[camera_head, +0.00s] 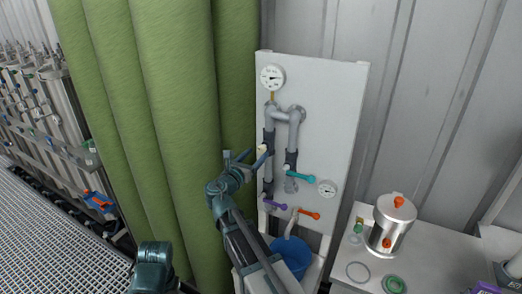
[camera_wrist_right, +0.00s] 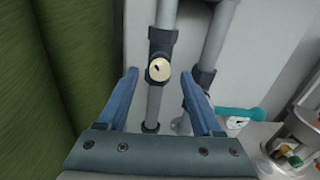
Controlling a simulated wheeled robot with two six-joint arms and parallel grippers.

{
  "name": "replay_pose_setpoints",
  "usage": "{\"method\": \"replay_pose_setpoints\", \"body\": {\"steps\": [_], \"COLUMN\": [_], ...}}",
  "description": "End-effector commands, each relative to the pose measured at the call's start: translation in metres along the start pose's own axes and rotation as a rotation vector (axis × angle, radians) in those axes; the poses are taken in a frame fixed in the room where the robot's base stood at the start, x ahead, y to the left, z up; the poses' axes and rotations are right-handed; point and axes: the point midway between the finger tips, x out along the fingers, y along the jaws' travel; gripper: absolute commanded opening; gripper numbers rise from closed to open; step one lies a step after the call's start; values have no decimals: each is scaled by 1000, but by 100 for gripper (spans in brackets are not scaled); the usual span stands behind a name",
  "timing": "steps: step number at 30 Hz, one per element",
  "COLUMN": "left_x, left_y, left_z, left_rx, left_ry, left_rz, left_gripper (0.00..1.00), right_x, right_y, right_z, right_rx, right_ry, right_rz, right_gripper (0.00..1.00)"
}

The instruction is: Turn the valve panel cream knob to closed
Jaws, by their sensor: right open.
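The valve panel (camera_head: 335,90) is a pale upright board with grey pipes, standing against the wall. Its cream knob (camera_head: 263,148) is small and round on the left pipe. In the right wrist view the cream knob (camera_wrist_right: 159,69) shows face-on, with a short dark mark on it. My right gripper (camera_head: 247,156) is open in front of the panel's left side. In the wrist view its two blue fingers (camera_wrist_right: 158,76) stand left and right of the knob with gaps on both sides. Whether they reach the knob's depth is unclear.
The panel also carries a teal handle (camera_head: 300,175), a purple handle (camera_head: 275,204), an orange handle (camera_head: 309,214) and gauges. A blue bucket (camera_head: 292,256) stands below. Green curtains (camera_head: 165,110) hang at left. A steel vessel (camera_head: 391,223) stands on the right bench.

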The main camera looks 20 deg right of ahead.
Motion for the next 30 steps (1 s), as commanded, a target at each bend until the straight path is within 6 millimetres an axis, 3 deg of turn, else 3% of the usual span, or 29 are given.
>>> {"method": "replay_pose_setpoints", "body": {"steps": [3,9,21,30], "left_x": [0,0,0,0], "left_y": [0,0,0,0], "left_z": [0,0,0,0], "left_rx": [0,0,0,0], "left_ry": [0,0,0,0], "left_rz": [0,0,0,0], "left_gripper": [50,50,50,50], "right_x": [21,39,43,43], "right_y": [1,0,0,0], "right_z": [0,0,0,0], "right_rx": [0,1,1,1], "right_ry": [0,0,0,0], "right_rz": [-2,-1,0,0], "right_gripper": [67,67,67,13]}}
